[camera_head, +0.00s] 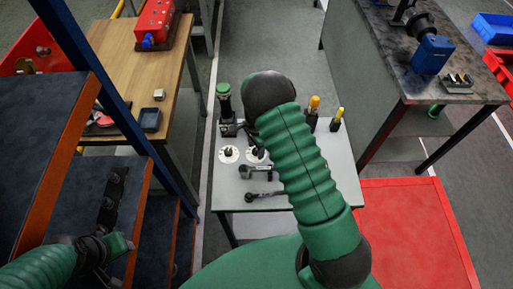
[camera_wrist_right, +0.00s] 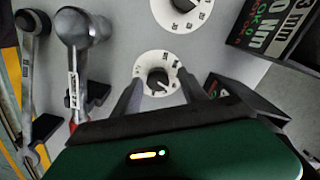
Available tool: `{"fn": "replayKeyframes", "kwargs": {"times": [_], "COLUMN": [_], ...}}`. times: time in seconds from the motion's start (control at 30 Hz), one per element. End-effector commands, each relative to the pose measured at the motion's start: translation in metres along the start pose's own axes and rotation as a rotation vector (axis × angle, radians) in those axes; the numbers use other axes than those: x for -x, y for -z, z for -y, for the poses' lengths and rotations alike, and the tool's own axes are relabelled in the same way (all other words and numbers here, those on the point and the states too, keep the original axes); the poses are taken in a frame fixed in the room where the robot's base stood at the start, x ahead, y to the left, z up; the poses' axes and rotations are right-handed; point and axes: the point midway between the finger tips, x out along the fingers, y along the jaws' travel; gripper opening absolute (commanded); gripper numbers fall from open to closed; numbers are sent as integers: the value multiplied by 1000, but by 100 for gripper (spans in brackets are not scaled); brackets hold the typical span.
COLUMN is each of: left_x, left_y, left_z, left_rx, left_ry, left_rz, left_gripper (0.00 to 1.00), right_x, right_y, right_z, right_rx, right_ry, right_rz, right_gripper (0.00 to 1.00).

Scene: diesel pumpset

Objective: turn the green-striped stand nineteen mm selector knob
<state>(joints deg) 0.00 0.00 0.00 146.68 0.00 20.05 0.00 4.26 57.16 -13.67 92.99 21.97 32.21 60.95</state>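In the wrist view a black selector knob (camera_wrist_right: 158,82) sits on a round white numbered dial. My right gripper (camera_wrist_right: 160,84) is open, with one finger on each side of this knob and gaps showing between. A second knob (camera_wrist_right: 185,4) on its own dial is cut by the top edge. In the head view the two dials lie side by side on the grey table; the left dial (camera_head: 228,154) is clear, the right dial (camera_head: 252,157) is partly covered by my right gripper (camera_head: 250,140). My left gripper (camera_head: 112,250) is low at the left; its fingers are unclear.
A black lettered block (camera_wrist_right: 275,30) lies close to the right finger.

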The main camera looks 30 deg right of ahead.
Motion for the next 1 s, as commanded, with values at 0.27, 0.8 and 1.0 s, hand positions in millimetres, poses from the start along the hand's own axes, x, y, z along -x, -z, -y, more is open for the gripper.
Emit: {"fn": "replayKeyframes", "kwargs": {"times": [0.27, 0.8, 1.0], "left_x": [0, -4, -5], "left_y": [0, -1, -1], "left_z": [0, 0, 0], "left_rx": [0, 0, 0], "left_ry": [0, 0, 0], "left_rz": [0, 0, 0], "left_gripper": [36, 36, 36], "right_x": [0, 122, 159], "right_y": [0, 0, 0], "right_z": [-1, 1, 1], "right_rx": [0, 1, 0], "right_ry": [-3, 1, -2], "right_rz": [0, -1, -1], "right_gripper": [52, 52, 52]}}
